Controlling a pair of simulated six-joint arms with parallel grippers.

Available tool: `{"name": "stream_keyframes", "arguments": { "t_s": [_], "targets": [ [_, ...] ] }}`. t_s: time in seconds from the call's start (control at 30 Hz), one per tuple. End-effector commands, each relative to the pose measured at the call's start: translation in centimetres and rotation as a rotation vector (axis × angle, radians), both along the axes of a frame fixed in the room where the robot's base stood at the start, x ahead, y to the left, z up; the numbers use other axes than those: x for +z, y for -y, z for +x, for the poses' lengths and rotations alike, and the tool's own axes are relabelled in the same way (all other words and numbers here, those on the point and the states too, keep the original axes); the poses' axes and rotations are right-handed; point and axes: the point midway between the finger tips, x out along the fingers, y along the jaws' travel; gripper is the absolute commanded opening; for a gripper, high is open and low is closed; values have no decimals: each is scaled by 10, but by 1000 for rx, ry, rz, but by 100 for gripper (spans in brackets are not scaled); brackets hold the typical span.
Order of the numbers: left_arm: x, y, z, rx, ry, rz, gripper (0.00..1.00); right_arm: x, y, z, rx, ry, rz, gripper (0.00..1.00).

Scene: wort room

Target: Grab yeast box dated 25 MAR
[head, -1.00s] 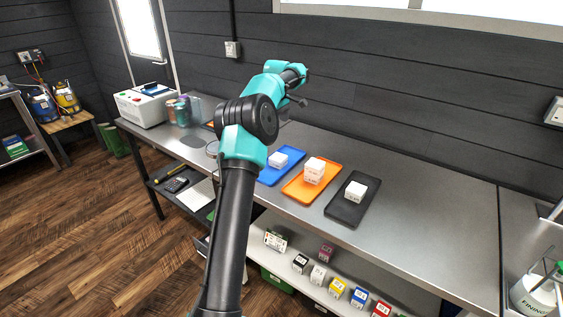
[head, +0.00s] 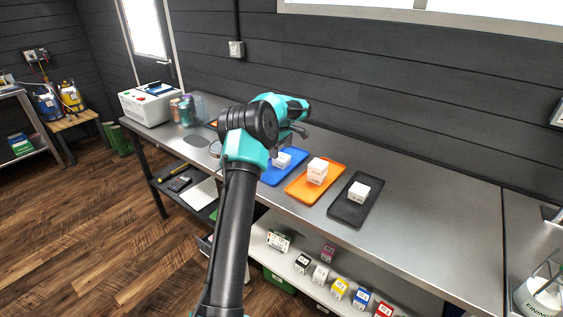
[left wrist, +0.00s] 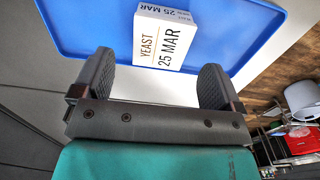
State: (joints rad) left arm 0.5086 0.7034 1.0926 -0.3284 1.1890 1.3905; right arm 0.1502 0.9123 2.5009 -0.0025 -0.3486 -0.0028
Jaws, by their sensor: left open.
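The white yeast box (left wrist: 165,38) reads "YEAST 25 MAR" in the left wrist view. It sits on the blue tray (left wrist: 75,30), ahead of my left gripper (left wrist: 158,80). The gripper's two dark fingers are open and the space between them is empty; the box is just beyond the fingertips. In the head view the same box (head: 283,159) stands on the blue tray (head: 270,178), and my left gripper (head: 287,147) is close above it, partly hidden by its own arm. My right gripper is not in view.
An orange tray (head: 299,193) with white boxes (head: 317,171) and a black tray (head: 346,214) with a white box (head: 358,190) stand to the right. A white machine (head: 146,107) and jars (head: 183,110) are at the bench's left end. Small coloured boxes (head: 339,288) line the lower shelf.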

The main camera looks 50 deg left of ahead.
Motion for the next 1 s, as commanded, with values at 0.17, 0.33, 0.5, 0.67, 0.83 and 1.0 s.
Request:
{"name": "stream_keyframes", "arguments": {
  "t_s": [0.17, 0.33, 0.5, 0.67, 0.83, 1.0],
  "targets": [
    [0, 0, 0, 0, 0, 0, 92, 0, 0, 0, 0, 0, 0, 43],
    [-3, 1, 0, -1, -1, 0, 92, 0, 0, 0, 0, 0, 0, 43],
    [-21, 3, 0, -1, -3, -1, 92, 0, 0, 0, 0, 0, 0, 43],
    [-43, 4, 0, -1, -3, -1, 92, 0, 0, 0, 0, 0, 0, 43],
    [-52, 4, 0, -1, 0, 1, 92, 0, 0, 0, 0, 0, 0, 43],
    [-52, 4, 0, 0, 0, 1, 92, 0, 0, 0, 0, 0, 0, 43]
  ]
}}
